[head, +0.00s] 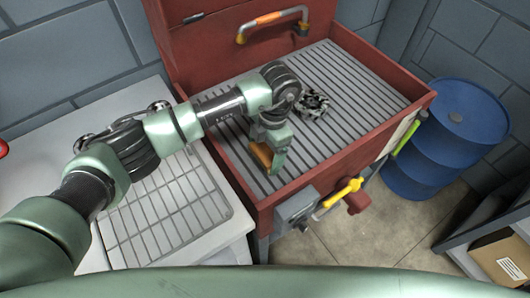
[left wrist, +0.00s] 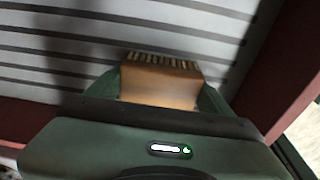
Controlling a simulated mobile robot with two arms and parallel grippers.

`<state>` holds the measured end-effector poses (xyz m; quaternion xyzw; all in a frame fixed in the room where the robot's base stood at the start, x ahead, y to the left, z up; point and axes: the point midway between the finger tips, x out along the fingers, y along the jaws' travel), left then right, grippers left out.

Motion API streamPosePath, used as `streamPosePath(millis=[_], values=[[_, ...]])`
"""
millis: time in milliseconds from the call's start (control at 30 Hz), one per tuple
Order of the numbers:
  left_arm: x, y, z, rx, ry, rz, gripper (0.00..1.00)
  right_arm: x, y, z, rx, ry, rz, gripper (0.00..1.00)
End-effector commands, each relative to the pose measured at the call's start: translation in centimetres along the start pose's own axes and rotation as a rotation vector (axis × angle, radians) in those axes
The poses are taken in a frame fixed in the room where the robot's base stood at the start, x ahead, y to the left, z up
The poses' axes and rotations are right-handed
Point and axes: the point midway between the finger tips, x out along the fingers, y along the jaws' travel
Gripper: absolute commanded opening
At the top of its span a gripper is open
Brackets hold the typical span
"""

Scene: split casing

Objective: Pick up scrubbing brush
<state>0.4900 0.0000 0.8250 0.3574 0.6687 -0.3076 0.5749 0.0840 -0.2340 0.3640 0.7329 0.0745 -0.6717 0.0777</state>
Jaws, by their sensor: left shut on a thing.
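The scrubbing brush (head: 261,154) has a tan wooden body, seen in the head view at the front left of the red parts washer basin. In the left wrist view the brush (left wrist: 158,88) shows its wooden block with a row of bristles at the far edge. My left gripper (head: 270,157) is shut on the brush, one finger on each side of the block. In the left wrist view my left gripper (left wrist: 160,95) frames the brush over the slatted grey floor. Whether the brush touches the slats cannot be told. My right gripper is not in view.
The red basin (head: 418,98) has raised walls and a slatted floor (head: 350,90). A metal gear part (head: 313,103) lies on the slats, right of my wrist. A raised red lid with an orange handle (head: 270,19) stands behind. A blue drum (head: 450,135) stands at right.

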Motion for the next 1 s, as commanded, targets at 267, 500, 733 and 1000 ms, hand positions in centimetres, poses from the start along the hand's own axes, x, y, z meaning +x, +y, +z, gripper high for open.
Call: streamPosePath(millis=[267,500,733,1000], values=[[-2.6,0.1,-0.3,0.001,-0.005,0.003,0.36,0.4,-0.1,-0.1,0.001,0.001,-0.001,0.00],[-8.1,0.2,-1.1,-0.001,-0.006,0.005,0.36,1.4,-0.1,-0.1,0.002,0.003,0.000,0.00],[-13.9,0.1,-2.0,0.000,-0.004,0.005,0.36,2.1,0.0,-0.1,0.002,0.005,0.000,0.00],[-18.4,0.1,-2.8,-0.001,-0.002,0.003,0.36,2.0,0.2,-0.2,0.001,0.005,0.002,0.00]])
